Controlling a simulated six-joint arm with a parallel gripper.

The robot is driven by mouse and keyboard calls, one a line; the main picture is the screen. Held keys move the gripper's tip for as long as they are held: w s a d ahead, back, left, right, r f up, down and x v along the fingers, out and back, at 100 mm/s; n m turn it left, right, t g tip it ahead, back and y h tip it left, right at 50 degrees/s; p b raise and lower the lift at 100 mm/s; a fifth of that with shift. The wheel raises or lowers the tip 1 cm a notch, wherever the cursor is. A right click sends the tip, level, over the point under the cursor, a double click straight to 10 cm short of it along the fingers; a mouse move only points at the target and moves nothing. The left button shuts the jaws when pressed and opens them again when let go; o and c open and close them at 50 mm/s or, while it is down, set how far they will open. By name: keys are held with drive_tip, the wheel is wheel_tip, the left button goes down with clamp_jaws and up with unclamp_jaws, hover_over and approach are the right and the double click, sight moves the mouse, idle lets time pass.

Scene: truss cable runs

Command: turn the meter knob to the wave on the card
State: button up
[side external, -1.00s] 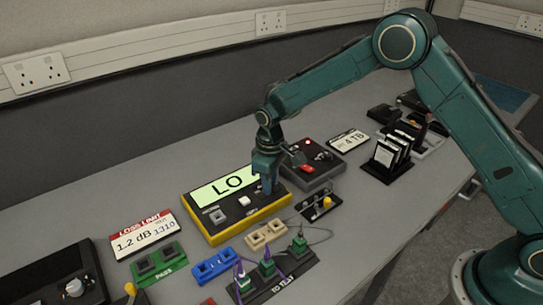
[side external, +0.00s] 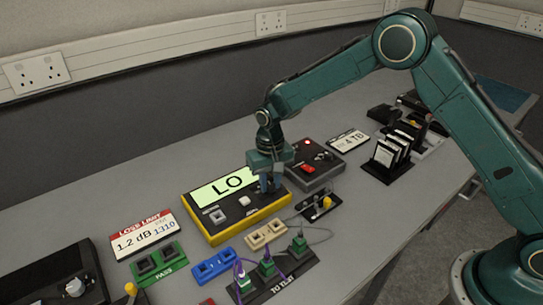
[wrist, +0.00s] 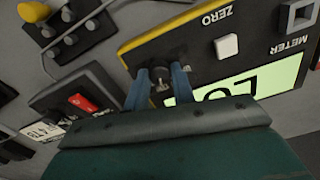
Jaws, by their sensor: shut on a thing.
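The yellow-edged meter (side external: 222,232) lies on the bench with a green display (side external: 226,184) reading "LO". Its dark knob (wrist: 160,74) is at the meter's right end in the side view, by the display. My gripper (side external: 265,186) points down over that end. In the wrist view my gripper (wrist: 161,78) has its two blue fingers on either side of the knob, shut on it. The knob's pointer and marks cannot be read. The card (side external: 143,235) reads "LOSS LIMIT 1.2 dB 1310" and stands left of the meter.
A grey box with a red switch (side external: 309,169) is close behind the gripper. A small rack with a yellow knob (side external: 327,202) is to its right. Blue (side external: 214,266), beige (side external: 266,235) and green (side external: 158,262) blocks and cabled plugs (side external: 267,268) are in front.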

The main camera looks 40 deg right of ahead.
sight(270, 185)
idle(0.3)
drive_tip(key=o, duration=1)
drive_tip(key=shift+r, duration=0.15)
wheel_tip(270, 185, up, 14)
drive_tip(key=shift+f, duration=0.2)
drive_tip(key=shift+r, duration=0.1)
